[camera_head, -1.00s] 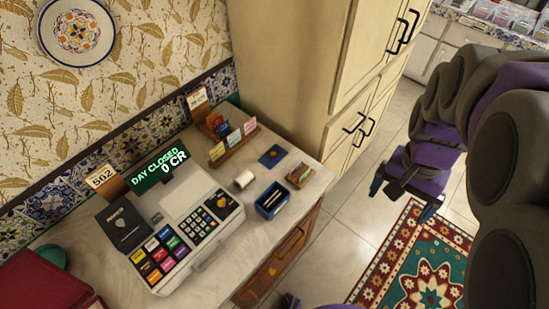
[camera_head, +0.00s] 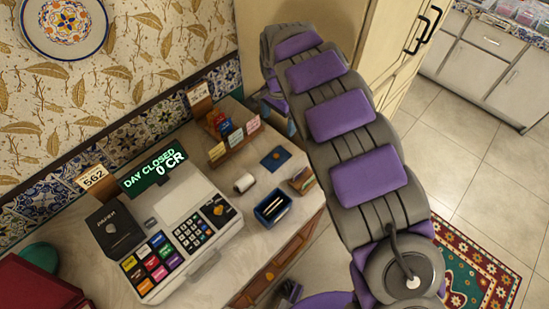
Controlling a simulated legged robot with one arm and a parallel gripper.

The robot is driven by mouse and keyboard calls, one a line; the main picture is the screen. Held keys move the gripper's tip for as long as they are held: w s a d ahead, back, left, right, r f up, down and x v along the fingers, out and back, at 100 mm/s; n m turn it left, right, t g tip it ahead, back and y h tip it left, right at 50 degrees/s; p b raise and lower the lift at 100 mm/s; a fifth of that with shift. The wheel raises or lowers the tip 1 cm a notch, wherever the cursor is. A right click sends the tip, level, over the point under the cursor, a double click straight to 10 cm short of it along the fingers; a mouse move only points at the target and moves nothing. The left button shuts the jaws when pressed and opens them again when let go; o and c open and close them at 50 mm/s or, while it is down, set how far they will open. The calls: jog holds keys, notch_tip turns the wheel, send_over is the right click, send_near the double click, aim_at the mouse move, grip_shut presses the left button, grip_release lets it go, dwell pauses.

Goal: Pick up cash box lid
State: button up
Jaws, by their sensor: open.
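Nothing in view can be named for sure as the cash box lid. A small flat blue square with a yellowish mark (camera_head: 276,159) lies on the counter and may be it. Just in front of it stands a small open blue box (camera_head: 261,212) with thin light items inside. My gripper (camera_head: 274,104) is mostly hidden behind my own arm, near the cabinet side, beyond and above the blue square. It is open, with no object visible in it, and appears apart from the square.
A cash register (camera_head: 185,215) with a green-lit display fills the counter's middle. A card rack (camera_head: 232,140), a white roll (camera_head: 243,183) and a small wooden holder (camera_head: 302,180) stand near the blue square. A tall cream cabinet (camera_head: 330,20) borders the counter. A dark red object (camera_head: 35,285) sits front left.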

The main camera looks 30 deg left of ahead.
jog(key=a, duration=0.1)
jog(key=b, duration=0.2)
send_over(276, 155)
jog(key=f, duration=1.2)
jog(key=shift+w+a+f, duration=0.15)
jog(key=shift+a+f, duration=0.2)
jog(key=shift+f, duration=0.05)
jog(key=shift+d+f+b, duration=0.3)
jog(key=shift+f+b, duration=0.05)
jog(key=shift+b, duration=0.05)
jog(key=f, duration=0.2)
jog(key=f+b, duration=0.1)
jog(key=shift+s+d+f, duration=0.25)
jog(key=shift+f, duration=0.05)
jog(key=shift+a+f, duration=0.2)
jog(key=shift+f, duration=0.25)
jog(key=shift+c, duration=0.4)
jog(key=shift+r, duration=0.1)
jog(key=c, duration=1.1)
